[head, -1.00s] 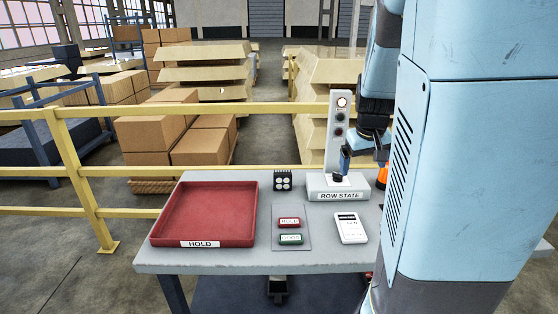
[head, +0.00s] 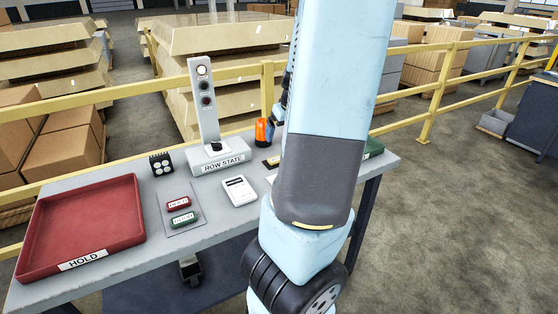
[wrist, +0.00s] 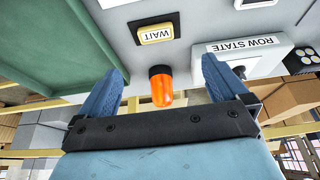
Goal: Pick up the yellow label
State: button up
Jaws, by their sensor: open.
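The yellow label (wrist: 156,33), marked WAIT, lies on the grey table near the top of the wrist view. In the head view its yellow edge (head: 271,161) shows just left of my arm, which hides part of it. My gripper (wrist: 164,72) is open and empty, its two blue fingers spread wide. The label is beyond the fingertips, roughly in line with the gap between them. In the head view my arm hides most of the gripper.
An orange beacon (wrist: 161,86) stands between the fingers and the label in the wrist view. A green tray (wrist: 60,50) lies to the left there. The ROW STATE stand (head: 220,160), white device (head: 239,191) and red HOLD tray (head: 85,218) share the table (head: 140,268).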

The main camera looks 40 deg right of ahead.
jog(key=shift+x, duration=3.85)
jog(key=shift+s+d+x, duration=0.1)
jog(key=shift+d+x, duration=0.05)
jog(key=shift+x, duration=0.95)
jog(key=shift+s+d+x, duration=0.1)
jog(key=shift+d+x, duration=0.1)
jog(key=shift+x, duration=1.8)
jog(key=c, duration=1)
